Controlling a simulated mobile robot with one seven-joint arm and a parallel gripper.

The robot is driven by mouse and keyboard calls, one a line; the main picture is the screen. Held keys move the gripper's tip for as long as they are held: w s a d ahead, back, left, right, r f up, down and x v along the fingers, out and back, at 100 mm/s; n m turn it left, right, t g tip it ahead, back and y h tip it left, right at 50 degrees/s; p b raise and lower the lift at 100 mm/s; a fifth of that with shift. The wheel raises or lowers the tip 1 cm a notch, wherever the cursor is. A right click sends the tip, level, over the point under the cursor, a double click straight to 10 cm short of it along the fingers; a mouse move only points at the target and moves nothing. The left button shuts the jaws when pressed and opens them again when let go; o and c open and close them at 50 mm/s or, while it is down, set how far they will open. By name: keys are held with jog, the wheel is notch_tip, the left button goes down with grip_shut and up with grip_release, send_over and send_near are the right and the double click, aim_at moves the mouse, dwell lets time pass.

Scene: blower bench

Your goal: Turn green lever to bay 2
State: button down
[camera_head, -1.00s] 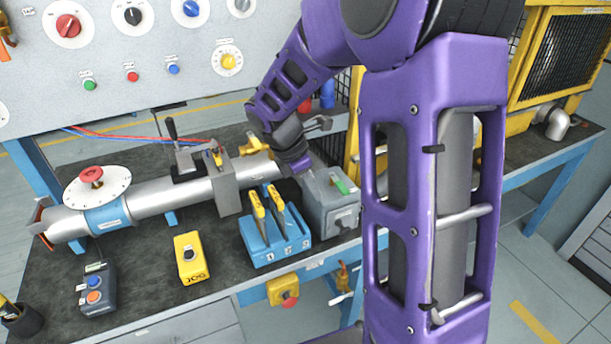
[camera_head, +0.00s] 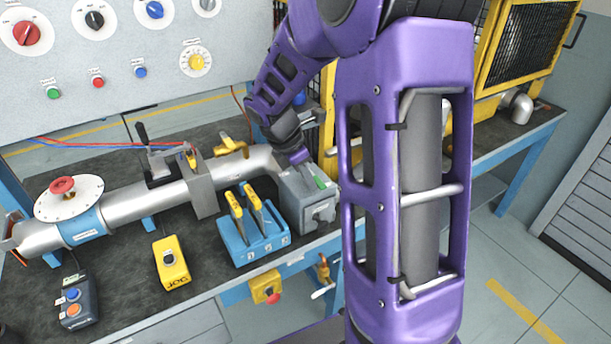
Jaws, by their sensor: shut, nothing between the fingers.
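The green lever (camera_head: 319,182) is a small green handle on top of a grey box (camera_head: 291,208), at the right end of the bench-top equipment. My gripper (camera_head: 304,160) points down just behind and left of the lever, close to it. It is shut with nothing in it, and I cannot tell whether it touches the lever. A blue block (camera_head: 240,250) left of the grey box has numbered slots, with yellow-handled tools (camera_head: 254,200) standing in it. Bay marks for the lever are too small to read.
A grey pipe (camera_head: 130,203) with a red-knobbed white disc (camera_head: 70,198) runs along the bench. A yellow box (camera_head: 172,262) and a grey button box (camera_head: 75,303) sit at the front. A yellow caged machine (camera_head: 530,50) stands behind right. My purple arm covers the right middle.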

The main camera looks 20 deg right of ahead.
jog(key=shift+d+r, duration=0.1)
jog(key=shift+d, duration=0.15)
